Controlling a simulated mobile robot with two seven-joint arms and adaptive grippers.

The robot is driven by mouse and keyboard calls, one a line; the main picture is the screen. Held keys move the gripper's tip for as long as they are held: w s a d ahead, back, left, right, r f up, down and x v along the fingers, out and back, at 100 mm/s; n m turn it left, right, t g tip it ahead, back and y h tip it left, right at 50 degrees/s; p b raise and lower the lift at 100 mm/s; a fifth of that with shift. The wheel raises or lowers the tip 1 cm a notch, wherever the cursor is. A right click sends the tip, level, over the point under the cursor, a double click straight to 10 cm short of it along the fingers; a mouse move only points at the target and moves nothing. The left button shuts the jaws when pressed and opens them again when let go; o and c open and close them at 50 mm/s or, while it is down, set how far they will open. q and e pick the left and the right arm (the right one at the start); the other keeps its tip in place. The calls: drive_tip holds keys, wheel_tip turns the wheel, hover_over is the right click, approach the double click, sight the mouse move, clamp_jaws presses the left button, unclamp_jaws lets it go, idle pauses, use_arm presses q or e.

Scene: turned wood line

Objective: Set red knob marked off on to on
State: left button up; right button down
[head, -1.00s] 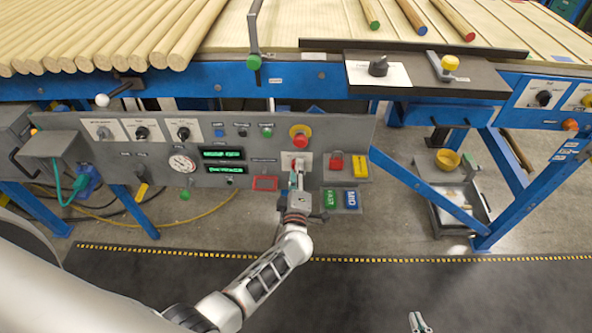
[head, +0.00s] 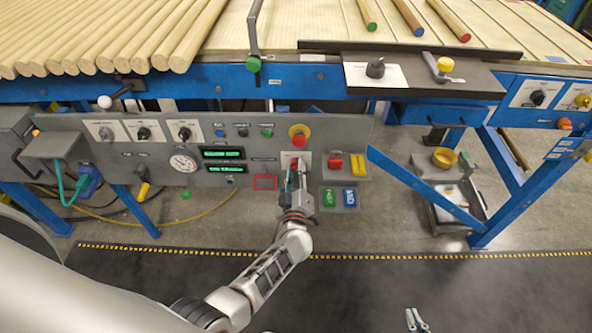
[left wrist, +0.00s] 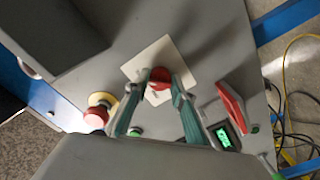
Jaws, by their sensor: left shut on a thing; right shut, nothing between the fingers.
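The red knob (left wrist: 160,78) sits on a white plate (left wrist: 151,57) on the grey control panel in the left wrist view. The same white plate (head: 305,156) shows in the head view, where my left gripper (head: 295,178) largely covers the knob. My left gripper (left wrist: 161,80) has its two fingers on either side of the red knob and is shut on it. The plate's marks are too small to read, so I cannot tell the knob's setting. My right gripper (head: 416,318) is at the bottom edge of the head view, shut and empty, far from the panel.
A red mushroom button (head: 299,138) on a yellow ring is just above the knob. A red-framed part (head: 265,182) and green displays (head: 223,153) lie left. The floor in front is clear.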

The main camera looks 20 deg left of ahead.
use_arm(q)
drive_tip(key=o, duration=1.1)
